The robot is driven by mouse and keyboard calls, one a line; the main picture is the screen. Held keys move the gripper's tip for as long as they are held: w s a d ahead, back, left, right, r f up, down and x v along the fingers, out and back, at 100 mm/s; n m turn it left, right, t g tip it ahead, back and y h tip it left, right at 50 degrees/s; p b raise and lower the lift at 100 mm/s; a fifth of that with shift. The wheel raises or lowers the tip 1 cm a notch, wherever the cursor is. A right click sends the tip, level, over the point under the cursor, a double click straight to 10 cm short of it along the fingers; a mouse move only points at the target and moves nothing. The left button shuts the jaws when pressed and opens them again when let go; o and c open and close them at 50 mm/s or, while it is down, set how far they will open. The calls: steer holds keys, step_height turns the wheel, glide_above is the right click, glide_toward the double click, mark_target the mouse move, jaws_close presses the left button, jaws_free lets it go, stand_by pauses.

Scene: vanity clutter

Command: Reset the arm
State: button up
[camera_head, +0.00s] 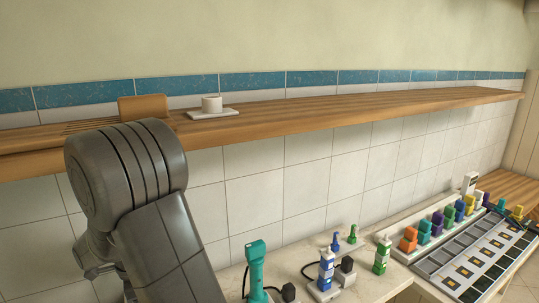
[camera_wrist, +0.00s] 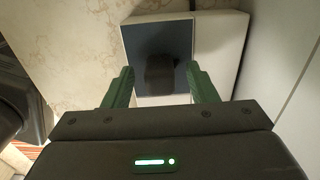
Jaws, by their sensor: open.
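My gripper (camera_wrist: 160,74) shows in the wrist view with its two green fingers wide apart. Nothing is held between them. Beyond the fingertips is a white block with a blue-grey panel (camera_wrist: 150,36) on it, and a dark blurred shape (camera_wrist: 160,72) lies on the panel between the fingers. I cannot tell whether that shape is an object or a shadow. In the head view my dark grey arm rises at the left in front of the shelf and hides part of the wall and counter. The fingers cannot be made out there.
A wooden shelf (camera_head: 330,116) runs along the tiled wall, holding a white cup-like piece (camera_head: 212,104) and a brown block (camera_head: 143,107). On the counter stand a teal handled tool (camera_head: 256,270), several bottles and cables, a white rack of coloured items, and a compartment tray (camera_head: 440,264).

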steer(key=shift+b, duration=0.35)
step_height(320, 180, up, 14)
step_height(320, 180, down, 15)
steer(key=shift+r, duration=0.2)
step_height(320, 180, up, 9)
steer(key=p, duration=0.7)
steer(key=shift+r, duration=0.15)
steer(key=shift+d, duration=0.1)
